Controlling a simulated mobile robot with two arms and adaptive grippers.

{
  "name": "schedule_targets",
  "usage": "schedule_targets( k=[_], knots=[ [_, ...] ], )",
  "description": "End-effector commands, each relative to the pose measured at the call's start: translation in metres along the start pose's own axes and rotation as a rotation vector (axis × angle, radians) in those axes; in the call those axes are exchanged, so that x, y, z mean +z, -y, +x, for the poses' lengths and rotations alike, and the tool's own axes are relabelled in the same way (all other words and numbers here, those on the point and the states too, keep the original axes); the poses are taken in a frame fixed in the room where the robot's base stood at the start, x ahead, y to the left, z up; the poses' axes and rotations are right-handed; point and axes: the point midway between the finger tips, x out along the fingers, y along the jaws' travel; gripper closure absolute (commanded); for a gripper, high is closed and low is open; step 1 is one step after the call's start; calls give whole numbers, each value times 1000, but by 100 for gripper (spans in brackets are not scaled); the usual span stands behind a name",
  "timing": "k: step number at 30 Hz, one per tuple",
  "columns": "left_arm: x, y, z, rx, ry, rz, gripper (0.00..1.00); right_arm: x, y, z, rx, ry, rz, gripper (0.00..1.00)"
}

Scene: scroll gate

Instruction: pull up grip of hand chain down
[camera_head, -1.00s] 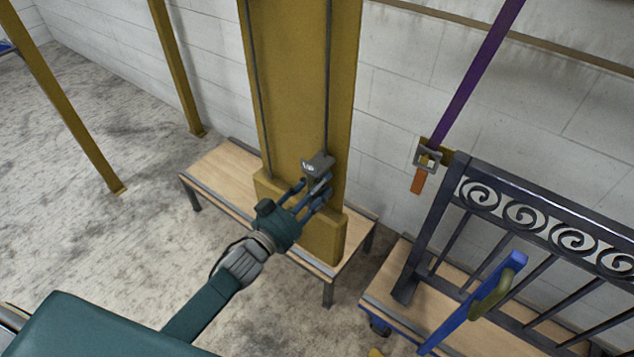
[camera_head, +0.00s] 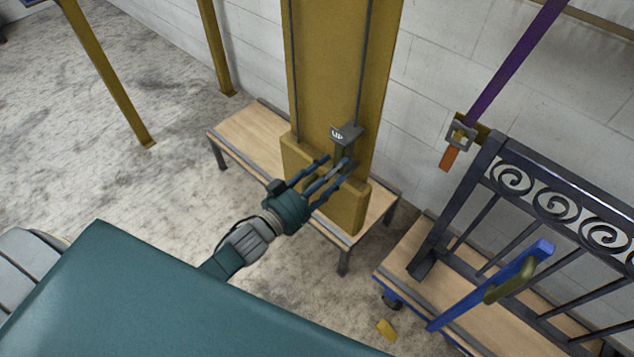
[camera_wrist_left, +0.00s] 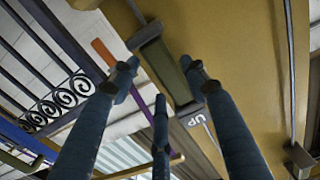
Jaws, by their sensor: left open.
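The up grip (camera_head: 347,133) is a dark grey block with a white "UP" label, hanging on the right chain (camera_head: 363,60) in front of a yellow column (camera_head: 322,90). In the left wrist view the grip (camera_wrist_left: 168,72) is a dark bar between grey end pieces, and its label shows at one end. My left gripper (camera_head: 337,168) is open, with three dark blue fingers spread just below the label, around the lower part of the grip. My right gripper is out of view.
The column stands at a wooden bench (camera_head: 255,137). A purple strap (camera_head: 505,65) with a buckle hangs on the wall. A cart (camera_head: 430,255) with a dark scrolled gate (camera_head: 555,190) and a blue bar (camera_head: 490,285) stands right. Open floor (camera_head: 130,180) lies left.

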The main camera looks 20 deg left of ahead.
Motion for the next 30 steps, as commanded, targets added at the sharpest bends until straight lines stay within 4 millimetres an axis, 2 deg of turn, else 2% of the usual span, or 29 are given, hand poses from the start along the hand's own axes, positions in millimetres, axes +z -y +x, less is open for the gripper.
schedule_targets(
  k=[1,6,12,30],
  knots=[
    [2,-1,-13,0,5,-1,55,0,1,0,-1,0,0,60],
    [2,-1,-47,1,7,-1,55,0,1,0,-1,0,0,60],
    [3,-1,-69,1,6,-1,55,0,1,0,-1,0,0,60],
    [2,-1,-73,1,5,-1,55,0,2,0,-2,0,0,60]
  ],
)
